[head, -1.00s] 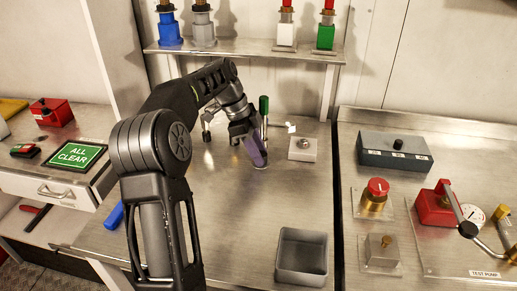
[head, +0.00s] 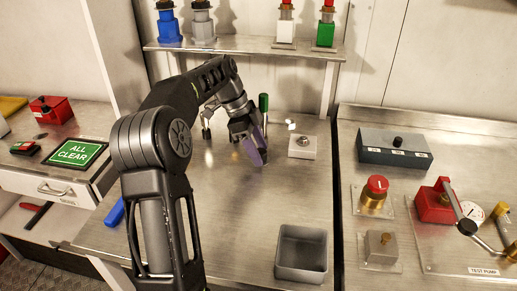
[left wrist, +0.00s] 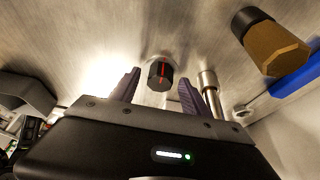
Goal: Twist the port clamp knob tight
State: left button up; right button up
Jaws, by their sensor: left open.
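A dark knob (left wrist: 160,76) with a red line on its face shows in the left wrist view, and I take it to be the port clamp knob. It sits between the two spread purple fingers of my left gripper (left wrist: 159,88), with a gap on each side. In the head view my left gripper (head: 259,153) reaches down over the steel bench, and the knob is hidden behind it there. The gripper looks open and empty. My right gripper is not in view.
A green-handled lever (head: 263,104) stands just behind the gripper, and a metal block with a small knob (head: 302,147) sits to its right. A grey open bin (head: 302,256) stands at the bench's front. A metal post (left wrist: 209,88) rises near the right finger.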

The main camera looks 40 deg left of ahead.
pick_arm(q)
jog(key=p+v, duration=0.6)
jog(key=v, duration=0.1)
jog(key=shift+a+r+p, duration=0.15)
jog(key=shift+r+p, duration=0.2)
jog(key=shift+p, duration=0.05)
dwell(0.3)
